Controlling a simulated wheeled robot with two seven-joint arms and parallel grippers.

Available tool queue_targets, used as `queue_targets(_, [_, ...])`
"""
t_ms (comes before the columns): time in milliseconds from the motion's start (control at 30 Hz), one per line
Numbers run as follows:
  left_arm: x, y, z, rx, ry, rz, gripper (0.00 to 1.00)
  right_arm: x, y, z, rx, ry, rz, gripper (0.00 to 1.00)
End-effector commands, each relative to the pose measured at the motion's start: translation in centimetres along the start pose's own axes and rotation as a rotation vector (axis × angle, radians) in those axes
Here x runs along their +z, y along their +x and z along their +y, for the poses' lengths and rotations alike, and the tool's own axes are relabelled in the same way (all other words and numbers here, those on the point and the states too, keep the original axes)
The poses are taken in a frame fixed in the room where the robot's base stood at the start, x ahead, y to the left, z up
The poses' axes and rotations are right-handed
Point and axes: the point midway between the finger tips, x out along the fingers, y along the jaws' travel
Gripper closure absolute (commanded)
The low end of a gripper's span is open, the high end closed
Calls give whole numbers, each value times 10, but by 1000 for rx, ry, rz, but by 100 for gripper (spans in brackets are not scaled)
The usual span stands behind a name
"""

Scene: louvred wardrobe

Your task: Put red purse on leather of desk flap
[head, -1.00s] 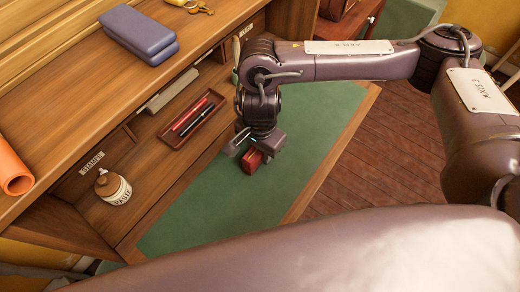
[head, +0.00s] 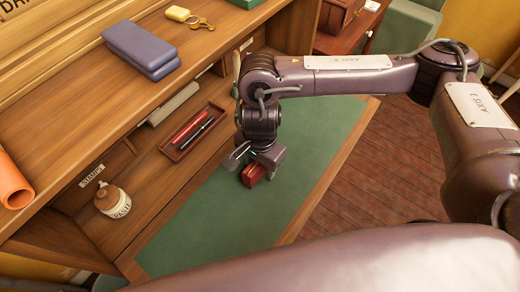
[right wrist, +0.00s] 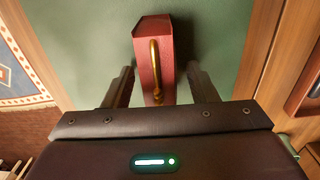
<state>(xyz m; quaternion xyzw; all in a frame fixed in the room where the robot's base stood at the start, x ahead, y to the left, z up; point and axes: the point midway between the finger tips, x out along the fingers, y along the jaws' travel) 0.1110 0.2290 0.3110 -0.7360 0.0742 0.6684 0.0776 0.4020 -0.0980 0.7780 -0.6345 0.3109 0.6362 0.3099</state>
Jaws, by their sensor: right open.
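The red purse (head: 254,174) rests on the green leather (head: 225,207) of the desk flap. In the right wrist view the purse (right wrist: 154,55) shows its red body and a brass-coloured clasp, on the green surface (right wrist: 205,30). My right gripper (head: 255,163) is directly at the purse, pointing down. In the right wrist view its open fingers (right wrist: 160,88) stand to either side of the purse, with a gap visible on both sides. The gripper hides part of the purse in the head view. My left gripper is not in view.
A pen tray (head: 193,131) with red and dark pens lies in the desk behind the flap. A paste jar (head: 112,201) stands at left. The leather around the purse is clear.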

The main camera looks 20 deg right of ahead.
Motion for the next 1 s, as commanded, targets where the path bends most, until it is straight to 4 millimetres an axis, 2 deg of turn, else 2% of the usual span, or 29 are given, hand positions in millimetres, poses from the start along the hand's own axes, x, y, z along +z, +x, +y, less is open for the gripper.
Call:
queue_targets(300, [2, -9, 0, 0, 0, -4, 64, -1, -64, -2, -7, -3, 5, 48])
queue_targets(500, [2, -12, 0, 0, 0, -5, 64, -1, -99, -1, -5, -1, 5, 48])
queue_targets(700, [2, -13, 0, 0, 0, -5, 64, 0, -116, 0, -2, -1, 2, 48])
queue_targets(1000, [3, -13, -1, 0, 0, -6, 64, 0, -118, 0, -2, 0, 1, 48])
